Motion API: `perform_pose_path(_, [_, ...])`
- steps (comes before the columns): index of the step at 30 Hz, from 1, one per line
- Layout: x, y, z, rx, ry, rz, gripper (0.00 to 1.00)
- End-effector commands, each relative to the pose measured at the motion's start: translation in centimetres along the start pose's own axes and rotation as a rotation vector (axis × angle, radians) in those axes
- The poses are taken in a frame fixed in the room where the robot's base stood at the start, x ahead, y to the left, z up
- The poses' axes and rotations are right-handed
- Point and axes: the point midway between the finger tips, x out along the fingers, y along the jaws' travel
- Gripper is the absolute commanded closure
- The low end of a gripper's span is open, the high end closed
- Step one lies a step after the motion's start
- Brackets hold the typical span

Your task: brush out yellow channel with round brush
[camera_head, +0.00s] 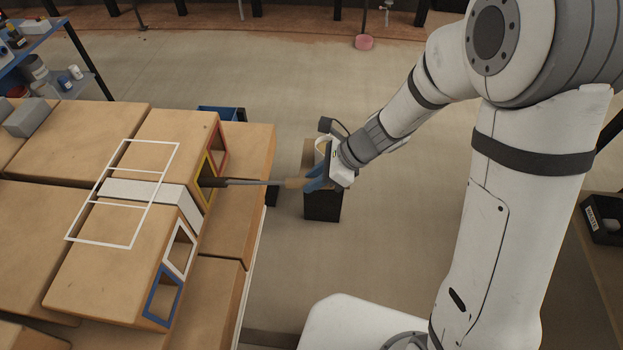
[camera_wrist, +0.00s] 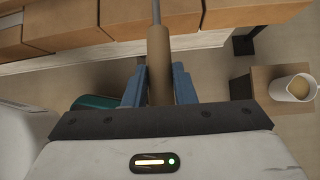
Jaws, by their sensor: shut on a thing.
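The brush has a wooden handle (camera_head: 295,183), a thin grey shaft (camera_head: 250,183) and a dark round head (camera_head: 212,182). The head is at the mouth of the yellow-rimmed channel (camera_head: 209,196) on the bricks' right face; how far it reaches inside I cannot tell. My gripper (camera_head: 314,183) has blue fingers and is shut on the handle, to the right of the bricks. The brush lies nearly level, pointing left. In the wrist view my gripper (camera_wrist: 158,88) clasps the handle (camera_wrist: 159,62), and the shaft (camera_wrist: 156,12) runs out of the top of the picture, hiding the head.
Red-rimmed (camera_head: 222,140), white-rimmed (camera_head: 190,252) and blue-rimmed (camera_head: 151,302) openings flank the yellow one. A pale strip (camera_head: 140,189) separates two bricks under a white outline (camera_head: 152,142). A jug (camera_wrist: 292,88) stands on a stand (camera_wrist: 262,100).

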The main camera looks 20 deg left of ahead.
Motion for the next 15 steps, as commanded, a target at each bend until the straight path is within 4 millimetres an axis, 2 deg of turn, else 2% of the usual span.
perform_pose_path(15, [2.0, 0.0, 2.3, -0.002, 0.000, 0.002, 0.97])
